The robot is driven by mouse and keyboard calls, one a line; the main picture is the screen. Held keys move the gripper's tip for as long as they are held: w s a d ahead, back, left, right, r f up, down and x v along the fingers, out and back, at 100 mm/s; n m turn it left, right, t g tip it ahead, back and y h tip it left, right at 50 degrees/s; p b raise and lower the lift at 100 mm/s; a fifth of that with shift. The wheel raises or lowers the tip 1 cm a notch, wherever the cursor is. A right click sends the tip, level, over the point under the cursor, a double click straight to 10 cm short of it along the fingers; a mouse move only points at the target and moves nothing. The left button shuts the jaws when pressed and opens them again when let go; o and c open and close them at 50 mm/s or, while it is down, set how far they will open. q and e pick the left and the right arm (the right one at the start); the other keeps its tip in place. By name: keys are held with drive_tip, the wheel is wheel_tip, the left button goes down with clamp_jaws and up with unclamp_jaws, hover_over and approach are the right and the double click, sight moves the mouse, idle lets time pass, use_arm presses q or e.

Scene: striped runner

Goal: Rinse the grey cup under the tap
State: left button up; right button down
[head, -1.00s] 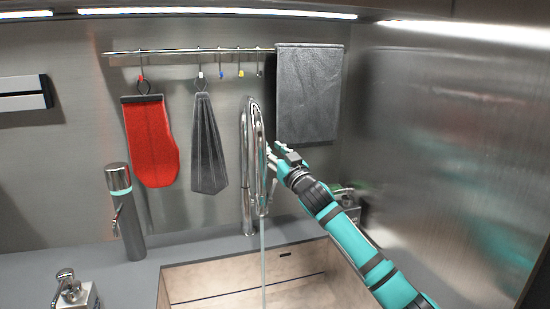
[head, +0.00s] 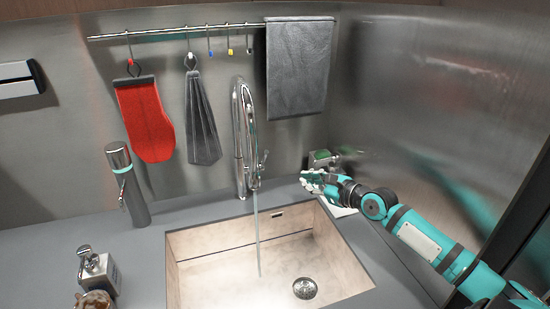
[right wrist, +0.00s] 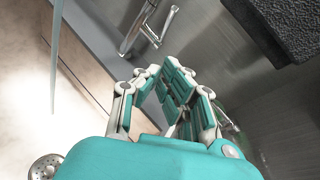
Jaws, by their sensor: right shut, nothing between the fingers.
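The tap (head: 243,135) is a tall, curved chrome faucet behind the sink, and a stream of water (head: 257,240) runs from it into the basin. It also shows at the top of the right wrist view (right wrist: 148,30), with the water stream (right wrist: 54,60) at left. My right gripper (head: 312,182) is shut and empty, right of the tap over the back right counter corner. Its closed teal fingers show in the right wrist view (right wrist: 178,82). I see no grey cup in either view. My left gripper is out of view.
The beige sink (head: 215,262) with a round drain (head: 305,288) is empty apart from water. A small metal holder with a green top (head: 320,158) stands behind my gripper. A cylindrical dispenser (head: 128,185) and soap bottle (head: 97,270) stand left. Cloths hang from a rail (head: 170,32).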

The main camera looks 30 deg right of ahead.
approach(264, 161)
wheel_tip(264, 161, down, 3)
drive_tip(key=w, duration=0.2)
drive_tip(key=w+r+p, duration=0.1)
drive_tip(key=w, duration=0.1)
drive_tip(key=shift+w+a+r+p, duration=0.35)
